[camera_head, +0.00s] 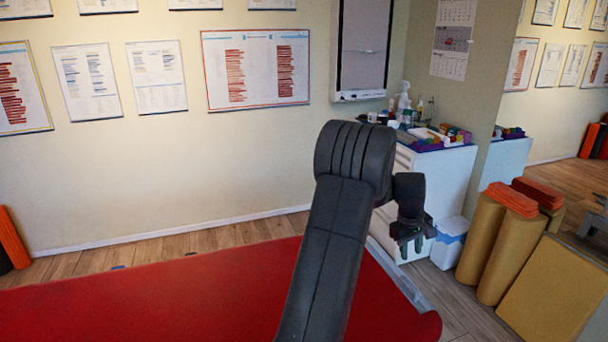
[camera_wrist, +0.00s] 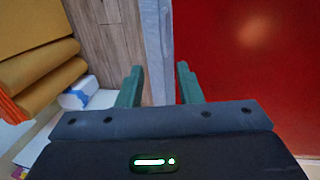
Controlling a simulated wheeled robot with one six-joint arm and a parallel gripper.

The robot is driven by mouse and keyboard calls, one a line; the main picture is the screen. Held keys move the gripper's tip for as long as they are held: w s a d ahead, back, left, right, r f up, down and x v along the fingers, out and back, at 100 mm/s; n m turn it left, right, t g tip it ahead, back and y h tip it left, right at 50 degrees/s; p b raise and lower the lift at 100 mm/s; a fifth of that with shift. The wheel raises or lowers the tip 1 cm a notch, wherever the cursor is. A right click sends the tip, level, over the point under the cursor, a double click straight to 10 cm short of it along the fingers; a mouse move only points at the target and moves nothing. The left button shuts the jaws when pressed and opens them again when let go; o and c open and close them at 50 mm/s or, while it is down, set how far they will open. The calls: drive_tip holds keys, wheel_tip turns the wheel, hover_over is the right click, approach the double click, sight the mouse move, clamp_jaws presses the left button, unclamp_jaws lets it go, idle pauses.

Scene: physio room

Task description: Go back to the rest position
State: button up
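My arm rises in the middle of the head view, and my gripper (camera_head: 411,244) hangs from its end, pointing down. In the wrist view my gripper (camera_wrist: 158,82) shows two green fingers standing well apart. Nothing is between them. Below the fingers are the wooden floor, a grey strip and the edge of a red surface. The gripper is above these and touches nothing that I can see.
A red padded surface (camera_head: 150,300) fills the lower left. A white cabinet (camera_head: 440,185) with bottles and small items stands behind my gripper. Tan rolls (camera_head: 480,235) and a tan block (camera_head: 550,290) stand at the right. A small white-and-blue box (camera_head: 449,243) is on the floor.

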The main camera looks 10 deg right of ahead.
sight(409, 282)
drive_tip(key=f, duration=0.4)
drive_tip(key=d+f, duration=0.1)
drive_tip(key=f, duration=0.3)
drive_tip(key=d+f, duration=0.1)
drive_tip(key=f, duration=0.2)
drive_tip(key=shift+w+d+f, duration=0.1)
drive_tip(key=shift+w+f, duration=0.1)
drive_tip(key=shift+f, duration=0.2)
drive_tip(key=shift+a+r, duration=0.1)
drive_tip(key=shift+a, duration=0.2)
